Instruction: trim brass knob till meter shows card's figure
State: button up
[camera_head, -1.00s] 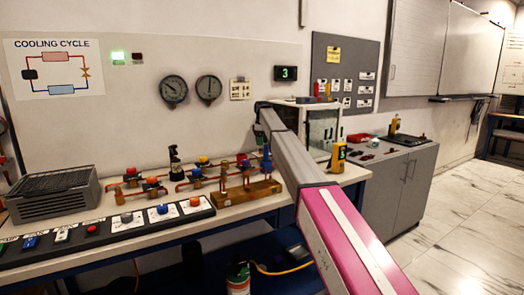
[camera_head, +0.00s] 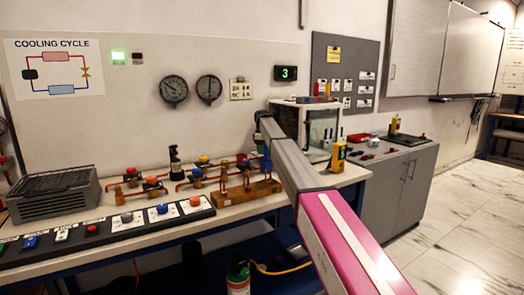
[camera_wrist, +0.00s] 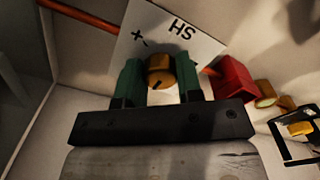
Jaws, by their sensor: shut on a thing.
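The brass knob (camera_wrist: 160,70) sits between the two green fingers of my gripper (camera_wrist: 161,80) in the wrist view. The fingers are shut on its sides, and a short dark mark shows on its face. In the head view the meter (camera_head: 287,73) shows a green 3. A yellow card (camera_head: 333,55) is on the grey board, its writing too small to read.
In the wrist view a red block (camera_wrist: 233,80) and brass fittings (camera_wrist: 265,95) are close to the right of my fingers. An orange pipe (camera_wrist: 80,14) runs at upper left. In the head view, valves and pipes (camera_head: 196,174) crowd the bench, with a clear-walled case (camera_head: 320,125) beside my arm.

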jog(key=m, duration=0.5)
jog(key=shift+m, duration=0.4)
jog(key=m, duration=0.5)
jog(key=shift+s+a+m, duration=0.1)
jog(key=shift+m, duration=0.3)
jog(key=o, duration=0.9)
jog(key=shift+o, duration=0.2)
notch_tip(320, 180, up, 11)
jog(key=shift+f, duration=0.1)
